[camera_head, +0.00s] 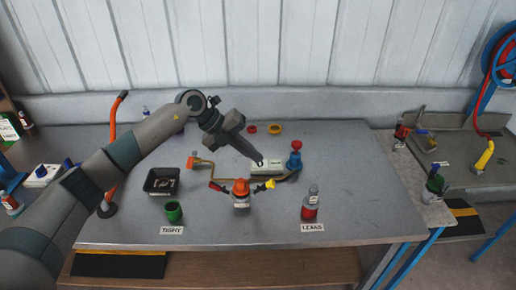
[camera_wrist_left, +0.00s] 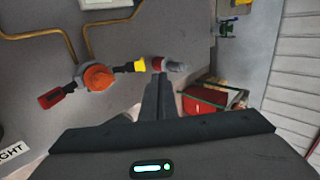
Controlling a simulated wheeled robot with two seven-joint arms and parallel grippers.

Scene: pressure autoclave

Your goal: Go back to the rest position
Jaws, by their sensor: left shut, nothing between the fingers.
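My left arm comes in from the left in the head view and reaches over the grey table (camera_head: 360,200). My left gripper (camera_head: 260,162) is shut and empty, pointing down and to the right above the middle of the table. It also shows shut in the left wrist view (camera_wrist_left: 158,78). In the head view its tips appear just above a small orange-topped device (camera_head: 240,188) with a red and a yellow handle; this device shows in the left wrist view (camera_wrist_left: 98,78) too. Whether the tips touch anything cannot be told. My right gripper is not in view.
A black tray (camera_head: 148,188) and a green cup (camera_head: 174,212) stand on the left of the table. A red bottle (camera_head: 310,205) stands by the "LEAKS" label (camera_head: 313,227), and a blue-red valve (camera_head: 294,157) stands behind. The table's right front area is clear.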

